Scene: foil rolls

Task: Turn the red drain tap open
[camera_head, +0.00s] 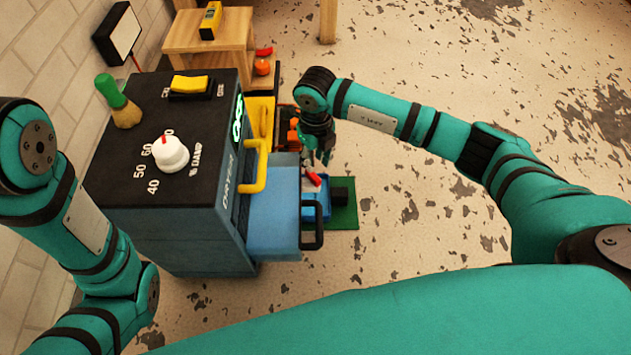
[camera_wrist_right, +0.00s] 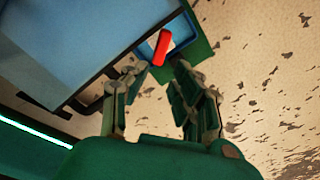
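The red drain tap (camera_head: 312,178) shows low at the front of the dryer, beside the pulled-out blue drawer. In the right wrist view the red tap (camera_wrist_right: 161,47) lies ahead of the fingertips, over a blue tray. My right gripper (camera_head: 318,160) points down just above the tap in the head view. In the wrist view its fingers (camera_wrist_right: 157,78) are spread apart with nothing between them, and the tap appears apart from them. Whether a fingertip touches it cannot be told from the head view. My left arm is at the left edge, and its gripper is out of view.
The dryer (camera_head: 180,235) has a white knob (camera_head: 171,154), a yellow handle (camera_head: 256,168) and a blue drawer (camera_head: 270,215) with a black handle (camera_head: 317,226). A green mat (camera_head: 346,214) lies under the blue tray (camera_head: 321,203). Floor to the right is clear.

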